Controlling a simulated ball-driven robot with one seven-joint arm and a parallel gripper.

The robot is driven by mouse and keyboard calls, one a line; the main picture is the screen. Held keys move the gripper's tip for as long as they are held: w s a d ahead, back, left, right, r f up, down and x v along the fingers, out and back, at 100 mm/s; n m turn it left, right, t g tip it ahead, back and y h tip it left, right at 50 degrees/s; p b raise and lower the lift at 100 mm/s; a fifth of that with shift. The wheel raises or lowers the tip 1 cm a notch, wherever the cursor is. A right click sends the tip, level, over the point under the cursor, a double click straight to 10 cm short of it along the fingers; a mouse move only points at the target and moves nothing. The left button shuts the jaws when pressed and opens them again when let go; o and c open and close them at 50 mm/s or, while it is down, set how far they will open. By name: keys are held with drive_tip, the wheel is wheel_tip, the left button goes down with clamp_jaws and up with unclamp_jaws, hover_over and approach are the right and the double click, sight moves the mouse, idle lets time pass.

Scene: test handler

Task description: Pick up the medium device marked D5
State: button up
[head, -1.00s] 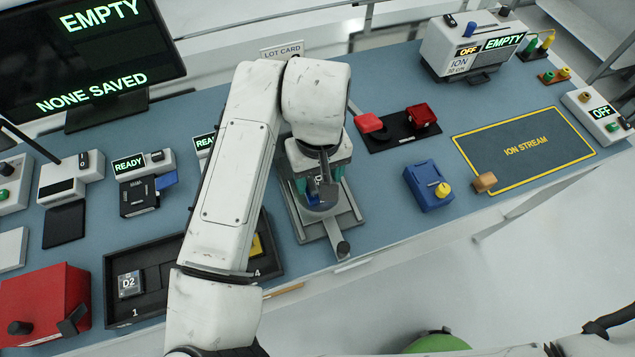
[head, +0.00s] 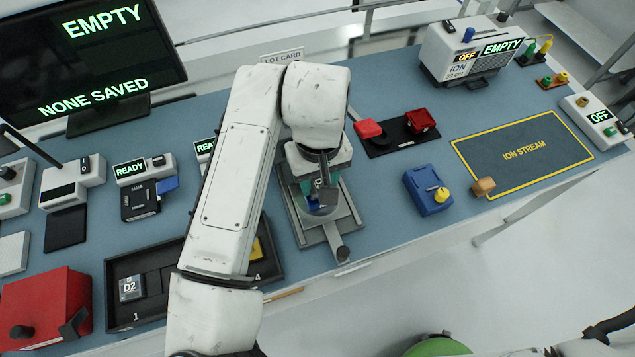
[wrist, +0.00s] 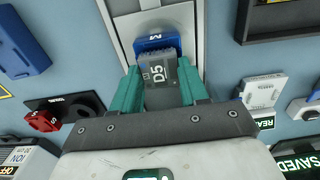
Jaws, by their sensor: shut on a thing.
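The device marked D5 (wrist: 158,82) is a grey block between the teal fingers of my gripper (wrist: 160,88) in the wrist view. My gripper is shut on it. A blue piece marked M (wrist: 157,42) lies right against the far end of the device, over a grey plate. In the head view my gripper (head: 322,196) is over the grey fixture (head: 341,218) at the middle of the bench. The device itself is hidden there by my wrist, and I cannot tell whether it is clear of the blue piece.
A black tray (head: 165,318) at lower left holds a device marked D2 (head: 131,287). A red and black stand (head: 402,137) and a blue box (head: 425,192) with a yellow knob are right of the fixture.

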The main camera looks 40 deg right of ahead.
sight(318, 184)
drive_tip(key=shift+r+p, duration=1.85)
drive_tip(key=shift+r, duration=0.45)
